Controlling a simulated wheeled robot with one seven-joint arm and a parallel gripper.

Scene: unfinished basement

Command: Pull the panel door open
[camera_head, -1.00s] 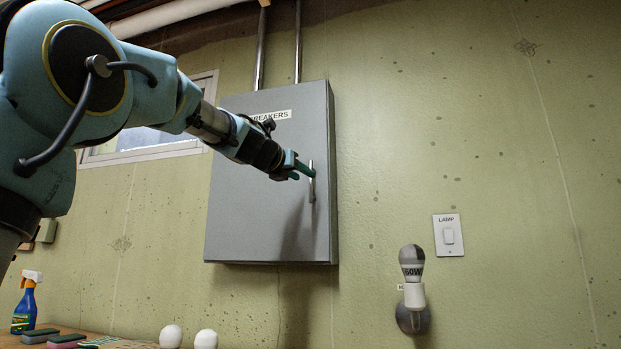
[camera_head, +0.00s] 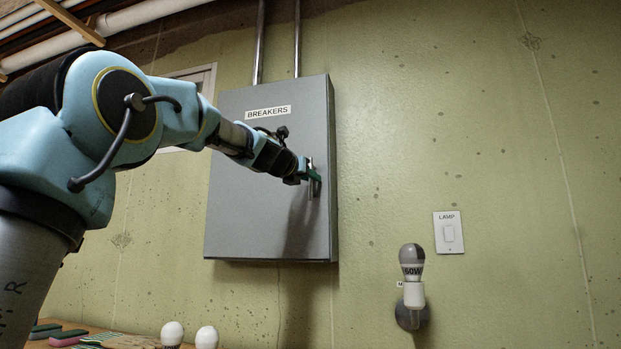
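The panel door (camera_head: 262,215) is the grey front of a wall box labelled "BREAKERS". It looks closed. Its vertical metal handle (camera_head: 311,189) is near the right edge of the door. My gripper (camera_head: 314,175) is at the upper part of the handle, with its green fingertips at or around the bar. I cannot tell whether the fingers are closed on it.
A lamp bulb in a wall socket (camera_head: 412,292) and a light switch marked "LAMP" (camera_head: 449,233) are on the wall to the right. Two white bulbs (camera_head: 206,337) and sponges (camera_head: 68,338) lie on a wooden surface at the lower left. Two pipes (camera_head: 259,45) rise above the box.

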